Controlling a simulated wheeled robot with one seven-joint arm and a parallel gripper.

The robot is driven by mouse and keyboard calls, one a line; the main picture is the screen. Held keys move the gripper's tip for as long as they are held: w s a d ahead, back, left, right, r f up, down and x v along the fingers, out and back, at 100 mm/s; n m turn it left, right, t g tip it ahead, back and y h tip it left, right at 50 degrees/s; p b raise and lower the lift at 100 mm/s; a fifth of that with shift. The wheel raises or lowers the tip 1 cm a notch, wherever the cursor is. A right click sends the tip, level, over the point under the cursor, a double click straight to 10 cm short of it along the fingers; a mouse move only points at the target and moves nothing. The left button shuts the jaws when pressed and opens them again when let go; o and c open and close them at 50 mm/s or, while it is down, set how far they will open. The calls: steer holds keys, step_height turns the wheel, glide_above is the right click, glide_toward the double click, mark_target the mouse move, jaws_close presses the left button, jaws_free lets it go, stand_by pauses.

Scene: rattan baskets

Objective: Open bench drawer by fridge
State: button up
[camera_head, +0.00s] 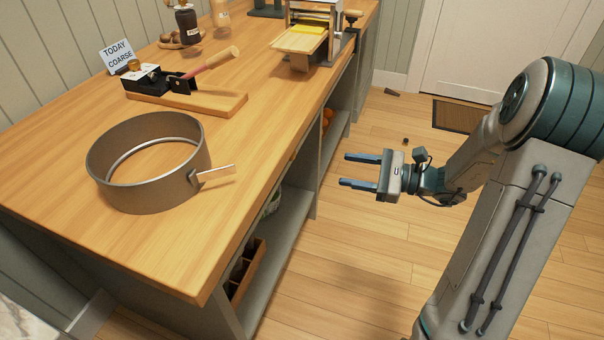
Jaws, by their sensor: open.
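The wooden bench (190,240) runs from the lower left to the top of the head view, with open shelves below. A narrow grey-green band lies under its right edge, seen very steeply; I cannot clearly make out a drawer front or handle there. No fridge is recognisable in view. My gripper (344,170) is open and empty, its two parallel fingers pointing left toward the bench's right side. It appears apart from the bench, over the floor.
A round metal hoop (147,195) with a handle stands on the bench. A tool on a wooden board (213,103), a sign (117,54) and a roller machine (302,38) stand farther back. The lower shelf (279,245) holds a wooden box (247,270). The floor (335,260) beside the bench is mostly clear.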

mark_target(295, 155)
steer(key=shift+m+t, duration=0.5)
steer(key=shift+t, duration=0.1)
steer(key=b+x, duration=0.1)
steer(key=x, duration=0.3)
steer(key=w+b+x, duration=0.1)
steer(key=x, duration=0.3)
steer(key=f+b+x, duration=0.1)
steer(key=b+x, duration=0.1)
steer(key=x, duration=0.3)
steer(key=shift+w+d, duration=0.15)
steer(key=shift+w, duration=0.1)
jaws_close()
steer(key=shift+d, duration=0.1)
